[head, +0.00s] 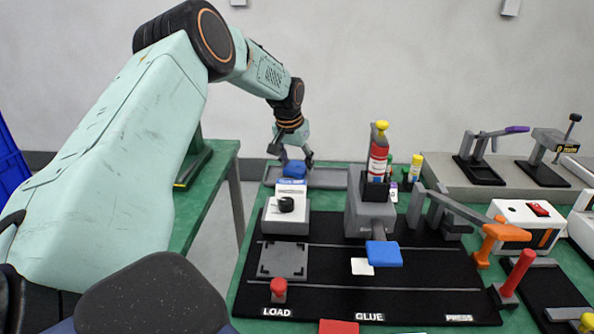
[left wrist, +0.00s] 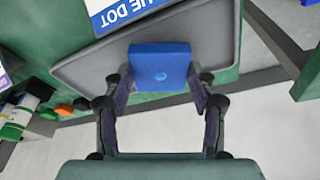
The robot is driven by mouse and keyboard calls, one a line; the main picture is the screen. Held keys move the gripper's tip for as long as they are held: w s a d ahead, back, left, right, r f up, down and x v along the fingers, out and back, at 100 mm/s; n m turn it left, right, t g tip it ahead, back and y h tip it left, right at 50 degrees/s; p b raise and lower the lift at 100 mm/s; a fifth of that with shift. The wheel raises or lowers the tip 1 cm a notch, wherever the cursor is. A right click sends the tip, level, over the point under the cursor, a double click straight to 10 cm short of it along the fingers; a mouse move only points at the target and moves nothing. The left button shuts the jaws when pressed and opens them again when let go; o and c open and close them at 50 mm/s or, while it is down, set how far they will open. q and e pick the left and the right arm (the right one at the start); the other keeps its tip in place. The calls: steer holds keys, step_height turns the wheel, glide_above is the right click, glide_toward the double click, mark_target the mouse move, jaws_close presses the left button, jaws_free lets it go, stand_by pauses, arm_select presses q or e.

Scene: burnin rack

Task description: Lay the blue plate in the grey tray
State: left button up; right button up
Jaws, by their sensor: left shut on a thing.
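The blue plate (head: 294,169) is held in my left gripper (head: 294,158) at the back of the green table. In the left wrist view, the blue plate (left wrist: 160,58) sits between the two fingers of my left gripper (left wrist: 160,85), with a small round blue dot on its face. The grey tray (head: 328,178) lies at the table's back edge, and the plate is over its left part. The tray (left wrist: 92,68) shows behind the plate in the left wrist view. I cannot tell whether the plate touches the tray floor. My right gripper is not in view.
A white sign reading BLUE DOT (left wrist: 125,10) stands beside the tray. A white block with a black knob (head: 286,210) is in front of it. A glue station with a red bottle (head: 377,162) stands to the right. The right part of the tray is clear.

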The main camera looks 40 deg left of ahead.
arm_select(q)
steer(key=shift+d+f, duration=0.1)
steer(key=shift+f, duration=0.65)
steer(key=shift+w+f, duration=0.15)
steer(key=shift+w, duration=0.15)
steer(key=shift+s+f, duration=0.1)
steer(key=shift+s, duration=0.1)
steer(key=o, duration=1.2)
steer(key=shift+w+f, duration=0.1)
steer(key=shift+w, duration=0.1)
steer(key=shift+o, duration=0.2)
steer(key=shift+s, duration=0.1)
steer(key=a+p+v, duration=0.1)
steer(key=p+v, duration=0.2)
steer(key=v, duration=0.9)
steer(key=shift+d+r, duration=0.35)
steer(key=shift+d, duration=0.1)
